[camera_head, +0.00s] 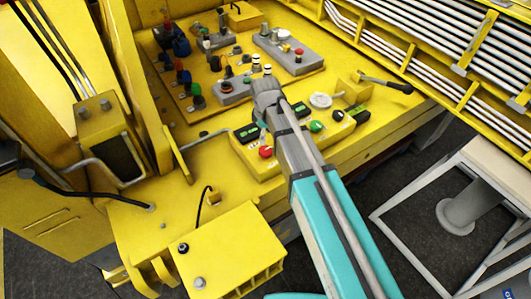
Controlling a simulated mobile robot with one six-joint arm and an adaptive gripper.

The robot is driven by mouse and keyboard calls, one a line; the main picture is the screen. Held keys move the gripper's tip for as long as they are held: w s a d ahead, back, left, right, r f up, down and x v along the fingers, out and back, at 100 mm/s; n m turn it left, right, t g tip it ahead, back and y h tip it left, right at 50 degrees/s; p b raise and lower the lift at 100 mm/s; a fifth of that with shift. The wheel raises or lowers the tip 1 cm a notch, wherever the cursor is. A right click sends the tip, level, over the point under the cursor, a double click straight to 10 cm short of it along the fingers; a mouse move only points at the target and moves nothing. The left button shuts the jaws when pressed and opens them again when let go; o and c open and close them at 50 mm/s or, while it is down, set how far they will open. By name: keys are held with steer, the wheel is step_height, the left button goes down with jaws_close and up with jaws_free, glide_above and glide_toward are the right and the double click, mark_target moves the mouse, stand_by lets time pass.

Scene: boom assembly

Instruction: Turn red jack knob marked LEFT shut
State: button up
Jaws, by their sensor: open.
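A red knob (265,151) sits on the low yellow front panel (277,161), just left of my arm. Its marking is too small to read, so I cannot confirm that it says LEFT. My arm reaches up from the bottom right, and its grey end bends down over the panel. My gripper (263,126) is small and partly hidden there, above and close to the red knob. It is open, and I see nothing held in it. I cannot tell whether it touches the knob. A green knob (316,126) is to the right of the arm.
Black labelled plates (247,133) flank the knobs. A white round dial (320,100) and a black-handled lever (386,84) stand behind to the right. Several coloured levers (182,48) stand at the back left. A yellow box (230,255) fills the front.

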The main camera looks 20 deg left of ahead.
mark_target(265, 149)
steer(key=shift+f+b, duration=4.05)
steer(key=shift+f, duration=0.3)
steer(key=c, duration=1.1)
